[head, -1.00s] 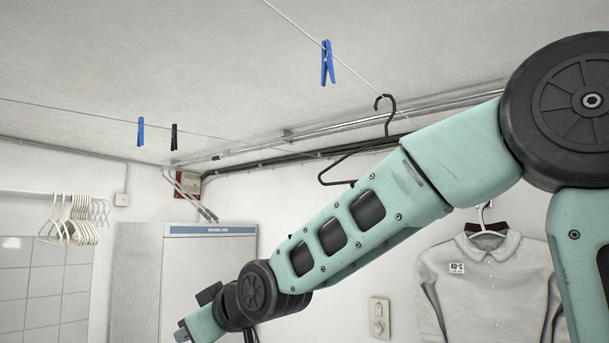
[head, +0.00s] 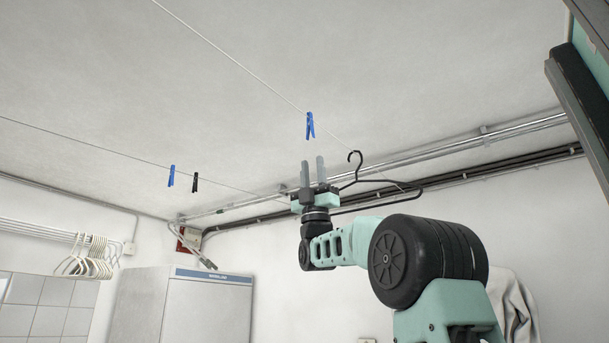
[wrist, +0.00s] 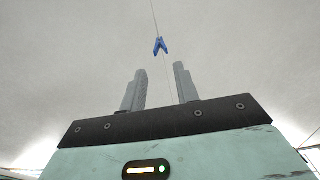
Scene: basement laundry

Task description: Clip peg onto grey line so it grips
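A blue peg (head: 310,126) hangs on a pale line (head: 228,57) that slopes down to the right. It also shows in the wrist view (wrist: 160,46), beyond my fingertips. My gripper (head: 312,163) points upward just below this peg, its two fingers apart and nothing between them. In the wrist view, my gripper (wrist: 159,74) has the pale line showing between its fingers. A second, greyer line (head: 100,145) runs at the left and carries another blue peg (head: 171,176) and a black peg (head: 195,182). My gripper is apart from all the pegs.
A black hanger (head: 354,158) hangs close to the right of my gripper. Metal pipes (head: 470,138) run along the wall top behind it. White hangers (head: 90,258) hang on a rail at left, near a tall cabinet (head: 210,315). The space under the ceiling at left is open.

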